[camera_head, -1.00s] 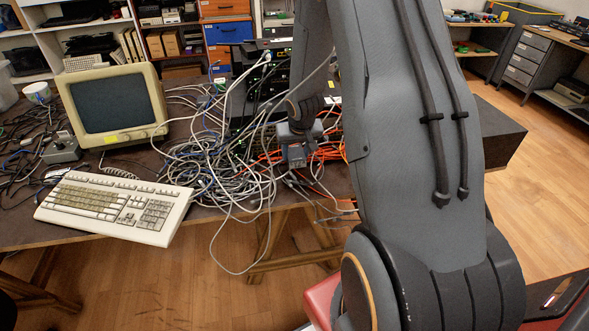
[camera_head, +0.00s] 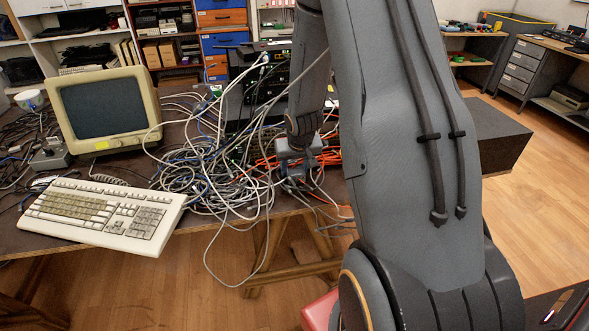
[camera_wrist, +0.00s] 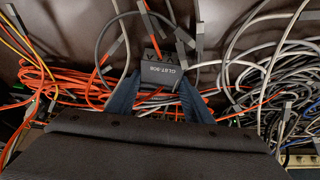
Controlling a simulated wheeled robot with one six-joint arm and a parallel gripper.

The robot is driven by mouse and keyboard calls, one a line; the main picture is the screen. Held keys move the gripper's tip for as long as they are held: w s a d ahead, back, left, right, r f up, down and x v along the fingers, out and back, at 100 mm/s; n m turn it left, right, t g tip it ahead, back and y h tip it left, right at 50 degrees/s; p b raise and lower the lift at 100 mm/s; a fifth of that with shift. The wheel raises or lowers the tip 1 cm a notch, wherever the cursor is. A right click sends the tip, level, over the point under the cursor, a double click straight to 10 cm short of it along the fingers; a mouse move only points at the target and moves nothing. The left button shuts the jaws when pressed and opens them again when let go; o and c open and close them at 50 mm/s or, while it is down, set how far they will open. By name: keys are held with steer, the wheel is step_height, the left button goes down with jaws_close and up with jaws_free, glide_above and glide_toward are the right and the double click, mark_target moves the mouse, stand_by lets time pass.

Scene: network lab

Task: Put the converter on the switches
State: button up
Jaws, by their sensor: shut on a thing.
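The converter (camera_wrist: 158,78) is a small dark box with white lettering on it, seen between my gripper's two bluish fingers in the wrist view. My gripper (camera_wrist: 159,88) is shut on it. In the head view my gripper (camera_head: 294,163) is low over the front right of the cable heap, partly behind my arm. The converter is hard to make out there. The switches (camera_head: 268,72) appear as a stack of black units with cables plugged in, behind the heap. My arm hides their right side.
Tangled cables (camera_head: 215,180) cover the middle of the table, with orange cables (camera_wrist: 60,78) close around my gripper. An old monitor (camera_head: 104,108) and a keyboard (camera_head: 102,215) stand at the left. A dark block (camera_head: 500,135) is at the right.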

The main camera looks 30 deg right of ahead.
steer(key=shift+f, duration=0.15)
steer(key=o, duration=1.2)
steer(key=shift+p+v, duration=4)
steer(key=shift+v, duration=2.3)
steer(key=s+a+r+n+g, duration=0.1)
steer(key=s+a+r, duration=0.2)
steer(key=s+a, duration=0.2)
steer(key=s+a+r+n, duration=0.1)
steer(key=s+a+r, duration=0.3)
steer(key=s, duration=0.3)
steer(key=s+a+r+n+g+y, duration=0.1)
steer(key=s+a+r, duration=0.3)
steer(key=s+a, duration=0.2)
steer(key=shift+a+g, duration=0.3)
steer(key=shift+a, duration=0.2)
